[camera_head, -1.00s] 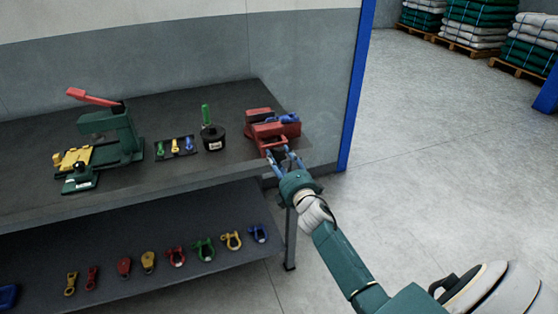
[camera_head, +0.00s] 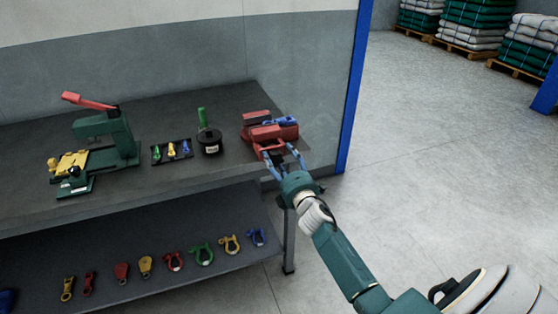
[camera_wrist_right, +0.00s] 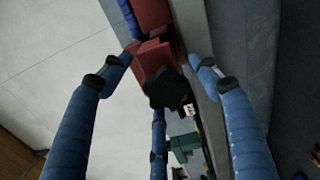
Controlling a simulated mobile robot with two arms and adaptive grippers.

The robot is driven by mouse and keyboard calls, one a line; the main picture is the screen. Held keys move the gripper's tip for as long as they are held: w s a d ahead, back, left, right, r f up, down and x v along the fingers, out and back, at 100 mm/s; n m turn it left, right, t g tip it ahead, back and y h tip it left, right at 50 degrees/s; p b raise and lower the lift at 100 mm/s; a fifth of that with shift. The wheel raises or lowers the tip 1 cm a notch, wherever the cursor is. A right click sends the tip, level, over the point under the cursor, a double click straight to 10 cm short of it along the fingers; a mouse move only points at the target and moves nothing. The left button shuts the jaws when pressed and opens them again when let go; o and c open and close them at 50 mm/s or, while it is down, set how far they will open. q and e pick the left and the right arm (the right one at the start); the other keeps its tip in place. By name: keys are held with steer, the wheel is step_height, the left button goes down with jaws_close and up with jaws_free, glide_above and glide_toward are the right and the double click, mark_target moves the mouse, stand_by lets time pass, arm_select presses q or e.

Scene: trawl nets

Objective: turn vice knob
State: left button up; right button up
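The red vice (camera_head: 268,133) sits at the right end of the dark workbench, with a blue part (camera_head: 285,121) behind it. Its red body (camera_wrist_right: 152,52) also shows in the right wrist view. The black lobed vice knob (camera_wrist_right: 168,90) faces the right wrist camera, near the middle of that view. My right gripper (camera_head: 283,158) is in front of the vice. Its blue fingers are spread apart around the knob; no finger clearly touches it. My left gripper is not in view.
Several shackles lie on the lower shelf (camera_head: 190,225). A blue post (camera_head: 353,95) stands right of the vice.

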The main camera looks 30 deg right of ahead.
steer(key=shift+s+a+f, duration=0.1)
steer(key=shift+s+a, duration=0.3)
steer(key=v, duration=1.1)
steer(key=shift+d, duration=0.3)
steer(key=s+a+f+m+g+y, duration=0.1)
steer(key=s+a+f+m+g, duration=0.2)
steer(key=f, duration=0.9)
steer(key=s+a+f+m+g+y, duration=0.15)
steer(key=s+f, duration=0.45)
steer(key=f, duration=0.6)
steer(key=s+a+f+m+g, duration=0.3)
steer(key=s+f, duration=0.1)
steer(key=f, duration=0.8)
steer(key=s+a+f+m+g, duration=0.2)
steer(key=s+f, duration=0.5)
steer(key=s, duration=0.5)
steer(key=s+a+f+m+g+y, duration=0.1)
steer(key=s+a+f+g, duration=0.3)
steer(key=s, duration=0.8)
steer(key=s+a+f+m+g+y, duration=0.1)
steer(key=s+a+f+m+g, duration=0.2)
steer(key=s+f, duration=0.6)
steer(key=s+a+m, duration=0.1)
steer(key=s, duration=0.2)
steer(key=shift+f, duration=0.4)
